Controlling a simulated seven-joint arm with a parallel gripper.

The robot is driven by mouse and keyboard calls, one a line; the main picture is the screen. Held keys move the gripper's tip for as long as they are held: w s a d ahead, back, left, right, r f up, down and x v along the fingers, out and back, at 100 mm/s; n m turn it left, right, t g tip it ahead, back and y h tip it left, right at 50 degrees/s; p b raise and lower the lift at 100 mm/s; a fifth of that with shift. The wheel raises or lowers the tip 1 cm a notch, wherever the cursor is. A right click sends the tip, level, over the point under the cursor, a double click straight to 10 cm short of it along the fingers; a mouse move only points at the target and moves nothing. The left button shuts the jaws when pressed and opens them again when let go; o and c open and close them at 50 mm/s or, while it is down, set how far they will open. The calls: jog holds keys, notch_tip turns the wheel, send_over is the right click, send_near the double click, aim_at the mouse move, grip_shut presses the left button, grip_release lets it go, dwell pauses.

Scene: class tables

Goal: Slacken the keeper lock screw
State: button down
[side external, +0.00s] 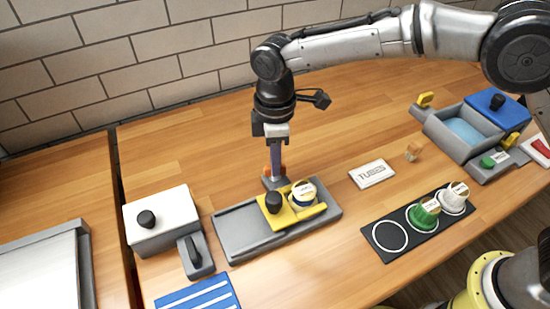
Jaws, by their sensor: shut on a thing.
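My gripper (276,132) points straight down at the back edge of a grey base (235,225). It is shut on a slim purple-grey upright tool (276,153). The tool's lower end meets a small orange part (267,170) on a grey block (272,184) behind the base; this may be the keeper lock screw, but it is too small and covered to be sure. A yellow plate (271,216) with a black knob (273,202) lies across the base. A white-topped round piece with a blue band (303,193) sits on the plate's right part.
A white box with a black knob (146,218) and a grey lever block (196,255) stand left. A "TUBES" sign (372,174) lies right. A black tray (412,244) holds green (424,215) and white (454,199) pieces. An open grey bin (462,133) stands far right.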

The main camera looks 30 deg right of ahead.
jog(key=shift+r+n, duration=0.1)
jog(key=shift+n, duration=1.7)
jog(key=c, duration=0.9)
grip_release()
jog(key=shift+o, duration=0.2)
notch_tip(320, 180, up, 14)
